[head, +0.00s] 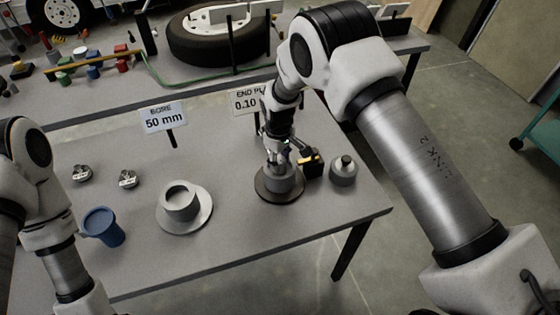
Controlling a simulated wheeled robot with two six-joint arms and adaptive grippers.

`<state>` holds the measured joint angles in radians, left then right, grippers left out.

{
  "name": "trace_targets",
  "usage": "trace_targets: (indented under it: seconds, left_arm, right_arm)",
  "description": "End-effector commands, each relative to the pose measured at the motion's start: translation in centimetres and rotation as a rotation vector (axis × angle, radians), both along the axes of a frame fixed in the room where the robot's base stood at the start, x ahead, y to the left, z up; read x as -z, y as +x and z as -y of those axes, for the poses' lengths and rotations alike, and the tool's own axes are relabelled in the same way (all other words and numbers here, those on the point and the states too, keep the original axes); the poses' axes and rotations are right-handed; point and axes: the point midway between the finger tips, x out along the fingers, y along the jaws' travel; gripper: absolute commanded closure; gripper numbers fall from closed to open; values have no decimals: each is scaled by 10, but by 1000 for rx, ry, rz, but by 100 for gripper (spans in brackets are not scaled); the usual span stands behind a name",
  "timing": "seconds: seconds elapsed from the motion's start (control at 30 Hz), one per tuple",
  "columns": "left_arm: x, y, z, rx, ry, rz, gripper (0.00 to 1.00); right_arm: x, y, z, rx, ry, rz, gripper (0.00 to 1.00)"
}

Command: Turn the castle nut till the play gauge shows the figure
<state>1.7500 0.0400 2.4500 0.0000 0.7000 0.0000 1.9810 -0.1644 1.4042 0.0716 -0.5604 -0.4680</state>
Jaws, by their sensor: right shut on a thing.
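My right gripper (279,163) points straight down over a grey hub (291,185) that sits on a dark round base (263,190). Its fingers are shut at the top of the hub, on what appears to be the castle nut, which the fingers mostly hide. A small black device with a yellow-orange face (311,161), possibly the play gauge, stands right of the fingers; its reading is too small to make out. A sign behind (244,102) reads "END PL…" and "0.10", partly covered by my right arm. My left gripper is out of view; only its arm shows.
A grey knobbed part (344,171) stands close right of the hub. A flanged grey cylinder (184,219), a blue cup (105,228), two small metal parts (128,179) and a "BORE 50 mm" sign (164,117) are to the left. The front right of the table (330,212) is clear.

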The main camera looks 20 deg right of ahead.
Motion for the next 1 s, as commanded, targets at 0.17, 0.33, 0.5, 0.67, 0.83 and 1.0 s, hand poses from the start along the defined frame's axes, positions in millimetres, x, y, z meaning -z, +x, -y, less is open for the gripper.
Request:
trace_targets:
  seconds: [0.17, 0.33, 0.5, 0.67, 0.83, 1.0]
  left_arm:
    - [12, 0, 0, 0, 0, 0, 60]
    - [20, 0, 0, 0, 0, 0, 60]
    - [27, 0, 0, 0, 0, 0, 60]
    - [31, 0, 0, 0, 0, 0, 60]
    - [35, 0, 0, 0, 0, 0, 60]
    - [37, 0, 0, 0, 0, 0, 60]
  right_arm:
    - [4, -1, -1, 151, 0, -3, 96]
    - [4, -1, -1, 313, 0, -2, 96]
    - [4, -1, -1, 473, 0, -3, 96]
    - [4, -1, -1, 609, 0, -3, 96]
    - [3, -1, -1, 723, 0, -4, 96]
    - [3, -1, -1, 801, 0, -3, 96]
